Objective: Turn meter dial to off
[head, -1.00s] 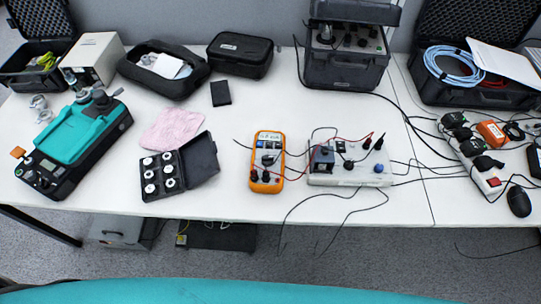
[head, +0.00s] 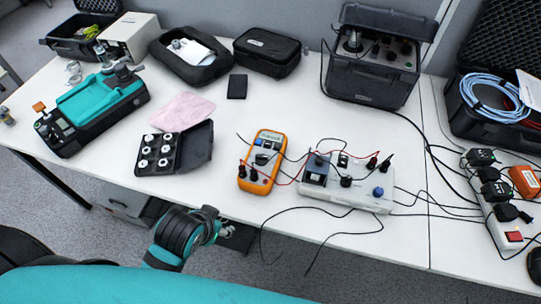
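The orange handheld multimeter (head: 248,184) lies face up near the front edge of the white table, left of the white and grey test box. Its small screen is at the top of its face. The dark meter dial (head: 262,159) is in the middle; its pointer setting is too small to read. Black plugs with leads sit in its lower end. My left arm comes up from below, and its end with the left gripper (head: 212,222) is in front of the table edge, below and left of the meter and apart from it. Its fingers are not clear. My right gripper is not in view.
The white test box (head: 345,192) with red and black leads stands right of the meter, and loose cables hang over the front edge. An open black case of weights (head: 180,150) and a pink cloth (head: 183,110) lie to the left. A power strip (head: 500,215) is at right.

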